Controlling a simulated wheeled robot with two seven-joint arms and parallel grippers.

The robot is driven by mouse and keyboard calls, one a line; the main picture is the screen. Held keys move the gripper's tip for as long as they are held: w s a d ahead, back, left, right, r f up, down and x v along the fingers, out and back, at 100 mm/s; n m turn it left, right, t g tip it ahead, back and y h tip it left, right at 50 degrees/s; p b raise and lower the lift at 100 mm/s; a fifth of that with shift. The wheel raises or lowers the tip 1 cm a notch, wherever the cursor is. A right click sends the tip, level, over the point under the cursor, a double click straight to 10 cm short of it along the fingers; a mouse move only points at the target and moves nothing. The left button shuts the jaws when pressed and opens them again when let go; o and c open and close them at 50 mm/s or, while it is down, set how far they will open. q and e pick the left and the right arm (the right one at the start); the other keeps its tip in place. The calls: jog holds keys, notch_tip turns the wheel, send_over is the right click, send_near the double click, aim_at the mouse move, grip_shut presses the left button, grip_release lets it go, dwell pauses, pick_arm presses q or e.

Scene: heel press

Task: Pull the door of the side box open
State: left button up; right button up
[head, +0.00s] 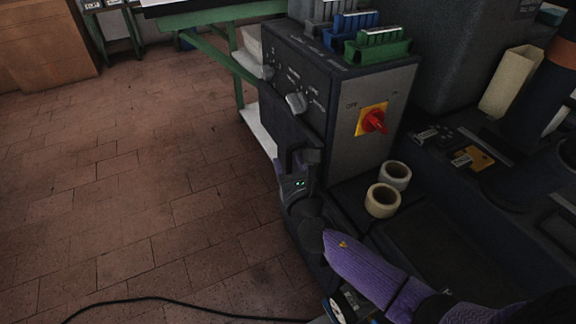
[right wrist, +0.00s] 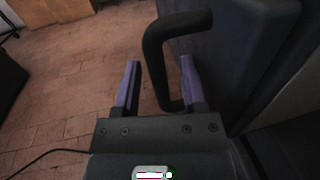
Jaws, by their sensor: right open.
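A dark door (right wrist: 235,65) fills the right side of the right wrist view, with a black C-shaped handle (right wrist: 154,62) standing out from it. My right gripper (right wrist: 160,64) is open. Its two purple fingers show on either side of the handle's long bar, with visible gaps; I cannot tell the exact depth. In the head view my right arm reaches in from the lower right to the left side of the grey control box (head: 345,110). The fingers and the handle are not clear there. My left gripper is not in view.
The control box carries a red rotary switch (head: 373,121) on a yellow plate and grey knobs (head: 297,102). Green (head: 378,50) and blue bins stand on top. Two tape rolls (head: 382,200) lie on the dark bench to the right. Tiled floor (head: 130,190) is open at left, crossed by a cable (head: 170,299).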

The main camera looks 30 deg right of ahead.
jog(key=shift+w, duration=0.15)
grip_shut()
dwell(0.9)
dwell(0.4)
